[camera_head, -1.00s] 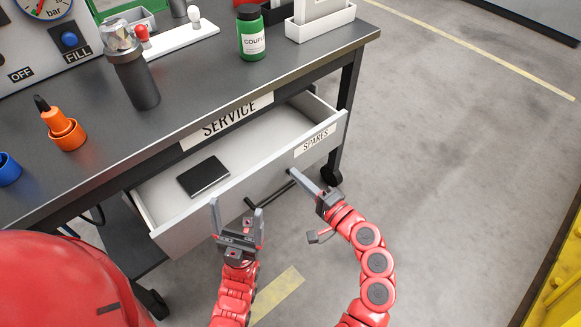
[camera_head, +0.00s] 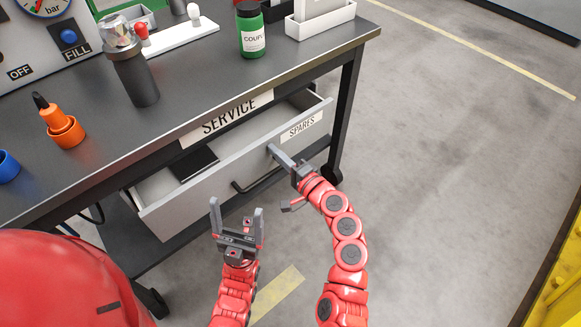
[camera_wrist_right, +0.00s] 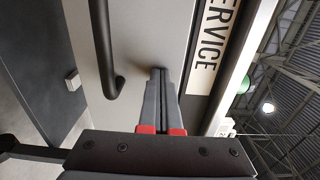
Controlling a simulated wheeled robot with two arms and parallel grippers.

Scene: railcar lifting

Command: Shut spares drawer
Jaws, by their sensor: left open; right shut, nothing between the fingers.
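The spares drawer (camera_head: 215,180) is partly open under the bench top, with its "SPARES" label (camera_head: 302,126) on the front and a dark bar handle (camera_head: 258,181). A black flat item (camera_head: 194,164) lies inside, partly hidden by the front panel. My right gripper (camera_head: 271,150) is shut and empty, with its fingertips at the drawer front, between handle and label. In the right wrist view its shut fingers (camera_wrist_right: 158,75) reach the front panel beside the handle (camera_wrist_right: 105,50); contact looks likely. My left gripper (camera_head: 237,208) is open and empty, in front of the drawer's left part, apart from it.
The bench top (camera_head: 200,95) carries a dark bottle (camera_head: 137,80), an orange cup (camera_head: 66,132), a green bottle (camera_head: 251,32) and a white tray (camera_head: 320,22). The bench leg (camera_head: 347,110) stands right of the drawer. The floor to the right is clear.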

